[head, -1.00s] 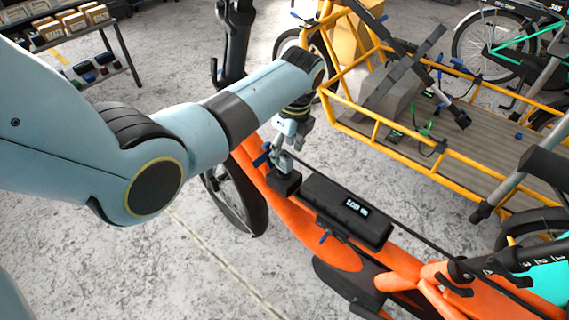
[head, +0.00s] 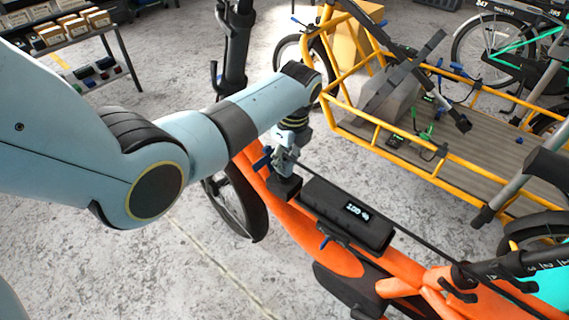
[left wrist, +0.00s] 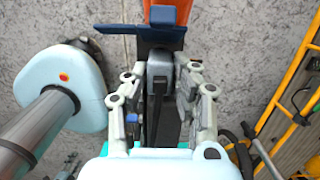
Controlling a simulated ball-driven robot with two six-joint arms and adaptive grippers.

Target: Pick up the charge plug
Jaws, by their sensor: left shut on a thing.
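The charge plug (left wrist: 160,62) is a small grey body between my left fingers in the left wrist view. It shows only partly in the head view (head: 283,163), above a black block at the end of the bike's black battery. My left gripper (head: 284,156) reaches down over it from above. In the left wrist view my left gripper (left wrist: 160,72) has a finger on each side of the plug and is shut on it. The plug still appears to sit at the block; its lower end is hidden. My right gripper is not in view.
The battery (head: 345,212) with a lit display lies on the orange bike frame (head: 285,212). A blue lever (head: 262,160) is close to the gripper. A yellow cargo bike (head: 390,145) stands behind to the right. A shelf with boxes (head: 70,45) is at back left.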

